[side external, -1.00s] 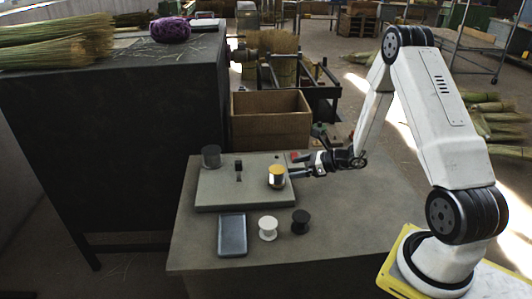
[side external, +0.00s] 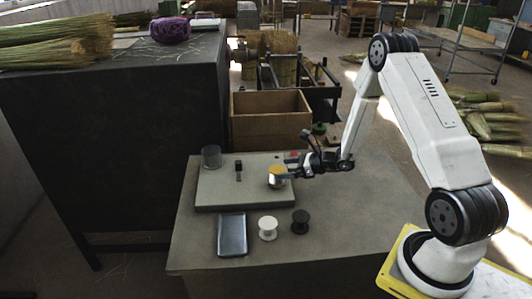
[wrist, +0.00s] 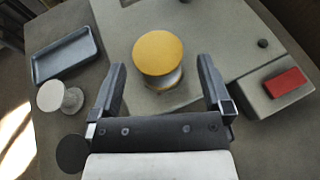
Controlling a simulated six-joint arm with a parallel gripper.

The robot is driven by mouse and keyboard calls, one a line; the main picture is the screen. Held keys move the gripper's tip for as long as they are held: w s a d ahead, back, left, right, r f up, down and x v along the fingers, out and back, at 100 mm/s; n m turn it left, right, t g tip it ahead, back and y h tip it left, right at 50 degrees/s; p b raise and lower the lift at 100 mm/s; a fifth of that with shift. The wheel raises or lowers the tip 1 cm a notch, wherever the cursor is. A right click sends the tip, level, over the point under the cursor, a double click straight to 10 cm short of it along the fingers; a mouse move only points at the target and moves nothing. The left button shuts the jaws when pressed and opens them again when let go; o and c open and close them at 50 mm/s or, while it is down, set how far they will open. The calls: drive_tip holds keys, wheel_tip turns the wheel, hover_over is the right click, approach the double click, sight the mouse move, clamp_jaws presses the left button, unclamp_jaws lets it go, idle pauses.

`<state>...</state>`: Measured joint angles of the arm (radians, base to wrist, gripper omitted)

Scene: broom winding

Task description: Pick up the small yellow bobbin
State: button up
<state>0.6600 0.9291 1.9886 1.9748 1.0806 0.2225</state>
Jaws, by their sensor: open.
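The small yellow bobbin (side external: 277,172) stands upright on the raised grey board (side external: 222,190), near its right side. Its yellow top and paler lower part show in the wrist view (wrist: 158,55). My gripper (side external: 285,170) is at the bobbin's right side in the side external view. In the wrist view my gripper (wrist: 163,80) is open, with one finger to each side of the bobbin and a gap on both sides. The bobbin sits between and just beyond the fingertips, and nothing is held.
A white spool (side external: 268,229), a black spool (side external: 300,222) and a grey tray (side external: 232,236) are in front of the board. A red block (wrist: 286,82) is at right.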

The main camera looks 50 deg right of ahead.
sight(277, 169)
drive_tip(key=shift+x, duration=2.1)
drive_tip(key=shift+a+r, duration=0.1)
drive_tip(key=c, duration=1.1)
drive_tip(key=shift+c, duration=0.2)
drive_tip(key=shift+r, duration=0.15)
drive_tip(key=shift+r, duration=0.75)
drive_tip(key=s+a+r, duration=0.3)
drive_tip(key=s+r, duration=0.8)
drive_tip(key=s, duration=0.2)
drive_tip(key=shift+s+a, duration=0.2)
drive_tip(key=shift+s, duration=0.1)
